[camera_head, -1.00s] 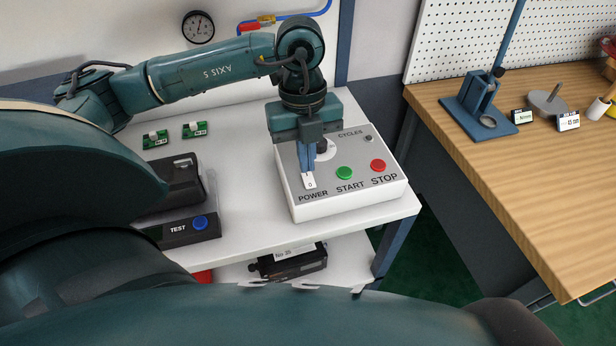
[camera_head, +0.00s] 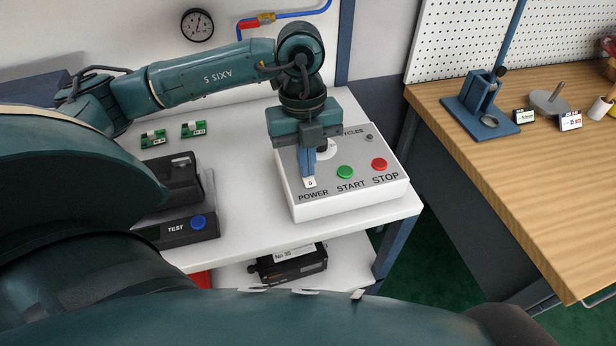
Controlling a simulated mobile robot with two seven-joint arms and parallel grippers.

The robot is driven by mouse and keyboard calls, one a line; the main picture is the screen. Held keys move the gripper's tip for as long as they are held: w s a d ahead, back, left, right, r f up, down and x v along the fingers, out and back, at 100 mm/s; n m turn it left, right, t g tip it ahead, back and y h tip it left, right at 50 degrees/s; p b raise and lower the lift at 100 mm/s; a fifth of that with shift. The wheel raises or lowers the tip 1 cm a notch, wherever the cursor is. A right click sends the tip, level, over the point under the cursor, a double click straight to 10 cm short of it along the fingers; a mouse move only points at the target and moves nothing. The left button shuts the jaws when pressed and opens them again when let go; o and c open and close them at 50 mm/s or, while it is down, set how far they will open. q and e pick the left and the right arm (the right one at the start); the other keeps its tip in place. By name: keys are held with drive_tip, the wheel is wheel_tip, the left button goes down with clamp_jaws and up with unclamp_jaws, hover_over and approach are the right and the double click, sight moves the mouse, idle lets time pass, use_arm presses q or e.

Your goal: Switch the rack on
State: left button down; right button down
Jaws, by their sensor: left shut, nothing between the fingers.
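The control box (camera_head: 340,203) stands on the white bench, with a grey top marked POWER, START, STOP and CYCLES. Its white power switch (camera_head: 310,183) sits above the word POWER and shows a "0" on its near part. My left gripper (camera_head: 308,174) points down over the switch with its blue fingers shut and empty. The fingertips are at the far part of the switch and hide it; I cannot tell whether they touch or press it. A dark knob (camera_head: 322,146) behind the fingers is partly hidden. My right gripper is not in view.
The green START button (camera_head: 345,172) and red STOP button (camera_head: 379,164) lie right of the fingers. A TEST unit (camera_head: 180,232) with a blue button stands to the left. Small green boards (camera_head: 193,129) lie behind it. A wooden bench (camera_head: 520,170) is at the right.

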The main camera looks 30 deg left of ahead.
use_arm(q)
wheel_tip(320, 180, up, 7)
drive_tip(key=p, duration=0.5)
idle(0.4)
drive_tip(key=shift+s+f, duration=0.1)
idle(0.4)
